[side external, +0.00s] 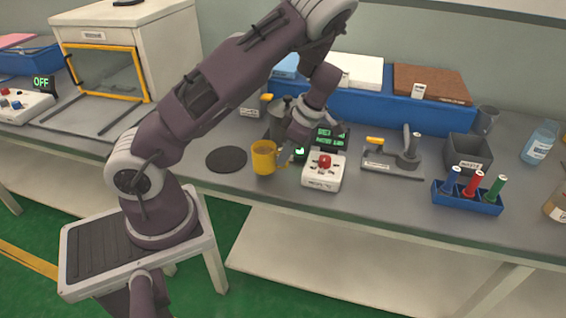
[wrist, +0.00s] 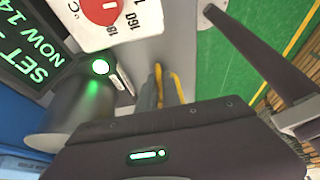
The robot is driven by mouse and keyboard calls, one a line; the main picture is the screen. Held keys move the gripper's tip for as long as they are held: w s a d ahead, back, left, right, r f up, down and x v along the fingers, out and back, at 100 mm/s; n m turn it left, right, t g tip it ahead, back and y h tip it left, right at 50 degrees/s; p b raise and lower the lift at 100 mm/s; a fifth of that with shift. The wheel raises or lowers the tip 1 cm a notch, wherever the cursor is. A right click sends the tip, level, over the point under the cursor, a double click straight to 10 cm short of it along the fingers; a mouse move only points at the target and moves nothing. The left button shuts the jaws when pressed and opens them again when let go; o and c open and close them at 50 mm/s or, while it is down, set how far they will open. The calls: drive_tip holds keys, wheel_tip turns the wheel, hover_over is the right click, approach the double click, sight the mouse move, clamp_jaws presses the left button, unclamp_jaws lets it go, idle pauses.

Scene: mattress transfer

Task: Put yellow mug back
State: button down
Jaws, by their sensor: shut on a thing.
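The yellow mug (side external: 264,157) is upright at the middle of the bench, just right of a flat round black pad (side external: 226,159). My gripper (side external: 287,158) reaches down at the mug's right side and is shut on it, apparently at the handle. In the wrist view, thin yellow parts of the mug (wrist: 177,88) show at the grey fingertips (wrist: 158,90). The rest of the mug is hidden there. I cannot tell whether its base touches the bench.
A white control box with a red knob (side external: 324,170) stands close right of my gripper, with a green-lit display (side external: 329,137) behind it. A tool stand (side external: 390,160) and a blue tube rack (side external: 467,197) are farther right. A white cabinet (side external: 125,50) stands at the left.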

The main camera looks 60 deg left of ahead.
drive_tip(key=shift+f, duration=1.2)
drive_tip(key=shift+f, duration=0.1)
drive_tip(key=c, duration=1.5)
unclamp_jaws()
drive_tip(key=shift+c, duration=0.2)
